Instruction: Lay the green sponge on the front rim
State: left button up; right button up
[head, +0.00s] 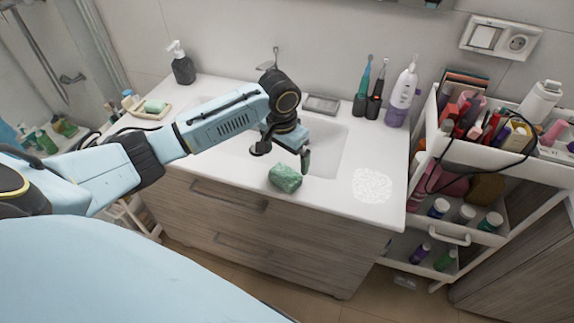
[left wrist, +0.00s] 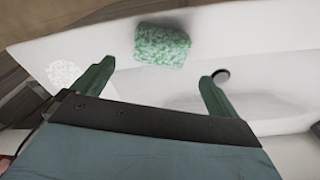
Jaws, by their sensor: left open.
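The green sponge (head: 285,178) lies on the white front rim (head: 236,168) of the sink, close to the front edge of the counter. In the left wrist view the sponge (left wrist: 162,46) rests on the strip between the counter's front edge and the basin, with nothing holding it. My left gripper (head: 281,155) is over the basin (head: 325,150), just behind the sponge and apart from it. In the left wrist view its two green fingers (left wrist: 155,88) are spread wide with nothing between them. My right gripper does not show.
A white round patterned patch (head: 372,185) lies on the counter to the right. Toothbrushes (head: 368,90) and a white-purple bottle (head: 402,92) stand behind it. A dark soap dispenser (head: 182,64) and soap dish (head: 150,107) are at left. A loaded cart (head: 470,140) stands right.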

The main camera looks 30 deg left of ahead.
aim_at(285, 173)
pick_arm(q)
jog(key=shift+s+r, duration=0.2)
jog(key=shift+r, duration=2)
